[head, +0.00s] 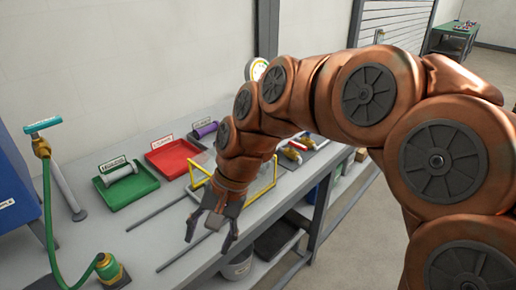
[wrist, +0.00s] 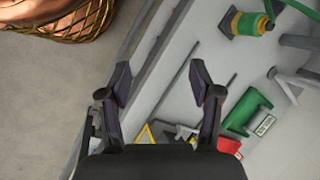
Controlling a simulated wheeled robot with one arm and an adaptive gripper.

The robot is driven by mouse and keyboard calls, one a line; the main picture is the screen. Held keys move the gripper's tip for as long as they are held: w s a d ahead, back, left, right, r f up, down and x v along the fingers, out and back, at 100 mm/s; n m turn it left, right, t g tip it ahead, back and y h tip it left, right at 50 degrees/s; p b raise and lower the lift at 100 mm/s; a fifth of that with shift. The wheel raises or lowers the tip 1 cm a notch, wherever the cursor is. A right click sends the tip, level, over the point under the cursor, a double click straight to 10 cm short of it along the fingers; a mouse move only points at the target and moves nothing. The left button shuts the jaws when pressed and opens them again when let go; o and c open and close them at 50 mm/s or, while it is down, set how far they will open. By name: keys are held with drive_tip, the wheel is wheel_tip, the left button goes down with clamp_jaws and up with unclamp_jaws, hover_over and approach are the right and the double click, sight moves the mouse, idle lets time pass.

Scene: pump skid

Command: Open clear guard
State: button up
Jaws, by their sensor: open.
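The clear guard (head: 264,181) is a see-through box with a yellow frame on the grey bench, in the middle of the head view. My arm and wrist hide its middle part. In the wrist view a bit of its yellow frame (wrist: 147,132) shows at the lower edge, partly cut off by my gripper's body. My gripper (head: 210,238) is open and empty, pointing down over the front part of the bench, in front of the guard. In the wrist view the two fingers (wrist: 160,78) are spread apart with nothing between them. I cannot tell whether the guard's lid is hinged.
A green tray (head: 128,190) with a grey cylinder and a red tray (head: 172,160) stand left of the guard. Thin rods lie on the bench near my gripper. A green hose with a brass fitting (head: 110,268) is at the left. A bucket (head: 238,264) sits below.

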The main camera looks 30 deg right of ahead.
drive_tip(key=w+d+r+m+t+y+b, duration=0.1)
drive_tip(key=w+d+m+t, duration=0.1)
drive_tip(key=w+d+m, duration=0.3)
drive_tip(key=w+d+r+m+t+y+b, duration=0.1)
drive_tip(key=w+d+m+t+b, duration=0.1)
drive_tip(key=w+d+m, duration=0.3)
drive_tip(key=w+d+r+m+t+y+b, duration=0.1)
drive_tip(key=w+d+m, duration=0.4)
drive_tip(key=d, duration=0.6)
drive_tip(key=shift+w+m+t+y, duration=0.3)
drive_tip(key=shift+w+t+y, duration=0.3)
drive_tip(key=shift+w+t, duration=0.75)
drive_tip(key=d+m+t+h+b, duration=0.1)
drive_tip(key=d+m+t, duration=0.3)
drive_tip(key=d, duration=0.7)
drive_tip(key=shift+m+g, duration=0.55)
drive_tip(key=shift+m, duration=0.25)
drive_tip(key=x, duration=0.8)
drive_tip(key=shift+d+f, duration=0.2)
drive_tip(key=shift+f, duration=0.2)
clamp_jaws()
